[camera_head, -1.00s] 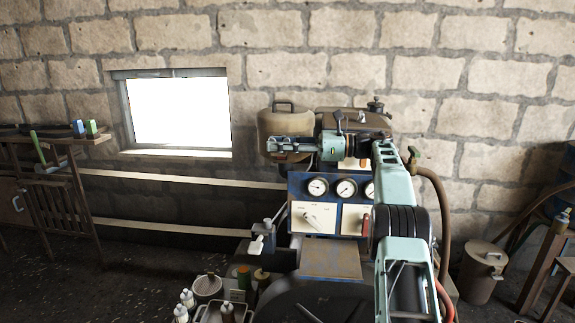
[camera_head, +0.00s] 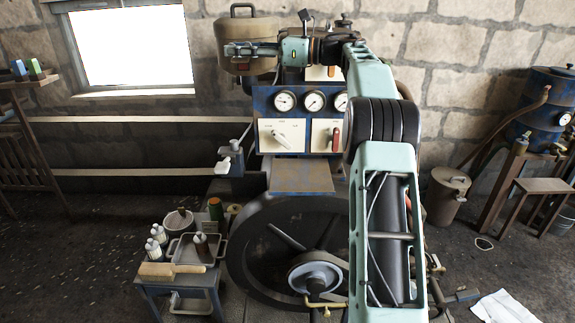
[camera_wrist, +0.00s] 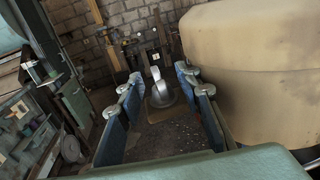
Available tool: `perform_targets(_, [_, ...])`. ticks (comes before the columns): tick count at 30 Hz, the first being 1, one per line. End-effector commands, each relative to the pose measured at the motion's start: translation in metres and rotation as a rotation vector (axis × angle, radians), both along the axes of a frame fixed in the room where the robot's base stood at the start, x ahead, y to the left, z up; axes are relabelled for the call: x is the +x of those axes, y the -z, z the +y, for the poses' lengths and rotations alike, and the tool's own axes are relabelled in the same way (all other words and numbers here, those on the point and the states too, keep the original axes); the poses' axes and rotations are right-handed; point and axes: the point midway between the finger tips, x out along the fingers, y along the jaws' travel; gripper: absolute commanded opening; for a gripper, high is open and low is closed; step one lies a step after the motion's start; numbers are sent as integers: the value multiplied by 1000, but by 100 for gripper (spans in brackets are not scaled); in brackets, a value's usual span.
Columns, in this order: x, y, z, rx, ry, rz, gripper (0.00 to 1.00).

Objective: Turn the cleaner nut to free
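The beige air cleaner canister (camera_head: 247,27) stands at the upper middle of the head view, with a dark handle-shaped piece (camera_head: 253,8) on its lid. I cannot make out a separate nut; that piece may be it. My gripper (camera_head: 237,49) points left in front of the canister and hides part of it. In the wrist view the canister (camera_wrist: 265,75) fills the right side, beside the right finger; its top is out of frame. My gripper's blue fingers (camera_wrist: 158,80) are spread apart with nothing held between them. I cannot tell whether a finger touches the canister.
A gauge panel (camera_head: 303,118) with switches sits below my arm, above a large flywheel (camera_head: 265,235). A small table (camera_head: 180,287) carries bottles and a pan. A blue tank (camera_head: 545,105) and a bucket (camera_head: 447,195) stand right. Open floor lies at left.

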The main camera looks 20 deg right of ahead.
Motion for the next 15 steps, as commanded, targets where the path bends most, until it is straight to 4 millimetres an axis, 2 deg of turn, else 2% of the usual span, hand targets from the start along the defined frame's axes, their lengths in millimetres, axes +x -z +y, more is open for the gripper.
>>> perform_targets(1, [0, 6, -1, 0, 15, -1, 34])
perform_targets(15, [-1, 6, 0, -2, 152, -1, 34])
